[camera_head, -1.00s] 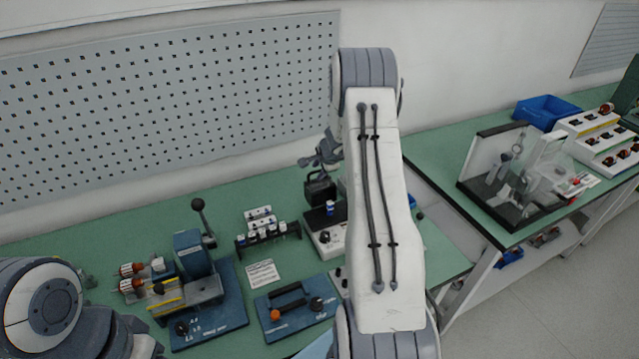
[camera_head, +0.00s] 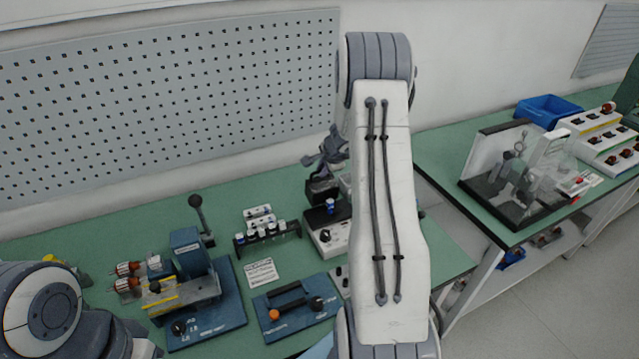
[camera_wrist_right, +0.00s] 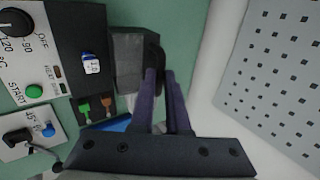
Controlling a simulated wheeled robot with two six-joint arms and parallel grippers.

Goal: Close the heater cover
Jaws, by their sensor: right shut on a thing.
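The heater (camera_head: 327,238) stands on the green bench, partly behind my right arm. In the right wrist view its panel (camera_wrist_right: 38,58) shows a black dial and a green START button. A small blue-and-white piece (camera_wrist_right: 91,63) sits uncovered on its black top. The dark heater cover (camera_head: 321,190) stands raised at the heater's rear; it also shows in the right wrist view (camera_wrist_right: 131,62). My right gripper (camera_head: 326,157) is above and behind it. My left gripper is out of view.
A blue fixture (camera_head: 190,255) with a lever stands left of the heater. The perforated wall panel (camera_head: 170,100) rises close behind. A second bench (camera_head: 450,150) stands right.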

